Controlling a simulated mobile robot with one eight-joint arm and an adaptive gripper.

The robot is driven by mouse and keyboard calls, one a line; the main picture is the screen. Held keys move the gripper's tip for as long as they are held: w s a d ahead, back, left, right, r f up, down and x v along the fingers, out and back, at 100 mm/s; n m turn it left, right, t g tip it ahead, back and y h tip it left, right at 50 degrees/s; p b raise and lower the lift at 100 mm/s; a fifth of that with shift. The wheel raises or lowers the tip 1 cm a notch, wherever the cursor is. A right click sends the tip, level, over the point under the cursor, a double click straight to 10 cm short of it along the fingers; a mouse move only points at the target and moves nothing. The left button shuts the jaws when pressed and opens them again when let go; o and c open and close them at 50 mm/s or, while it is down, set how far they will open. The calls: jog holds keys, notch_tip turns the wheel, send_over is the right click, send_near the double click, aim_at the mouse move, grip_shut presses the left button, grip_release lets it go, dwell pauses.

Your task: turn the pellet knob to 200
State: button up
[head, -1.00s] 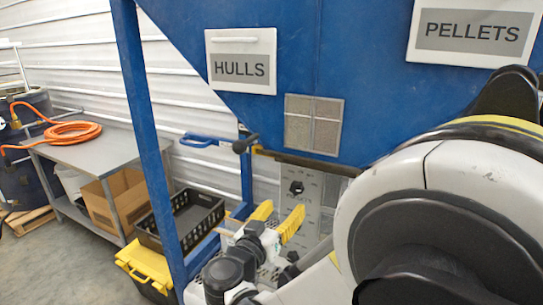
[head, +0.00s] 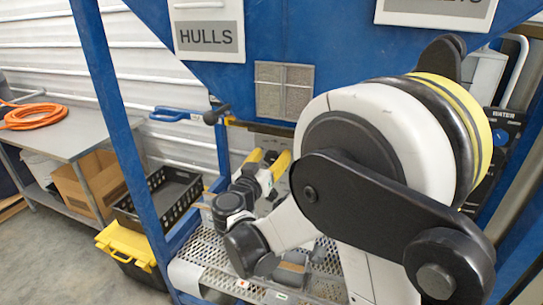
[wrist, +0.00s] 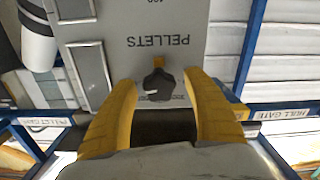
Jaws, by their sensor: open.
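The pellet knob (wrist: 158,86) is a dark knob on a grey panel (wrist: 205,25) under the word PELLETS, which appears upside down in the wrist view. A white mark on the knob points left in that picture. An orange tab sits just above the knob. Digits at its lower right are partly covered and hard to read. My gripper (wrist: 160,79) has two yellow fingers, open, one on each side of the knob with gaps showing. In the head view, my gripper (head: 271,162) is in front of the hopper's lower part, and the arm hides the knob.
The blue hopper (head: 330,40) carries a HULLS sign (head: 208,37). A perforated metal shelf (head: 205,250) lies below my gripper. A black crate (head: 160,205), a yellow-lidded bin (head: 125,243) and a table (head: 75,140) with an orange hose stand at the left.

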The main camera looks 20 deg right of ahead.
jog(key=c, duration=1.2)
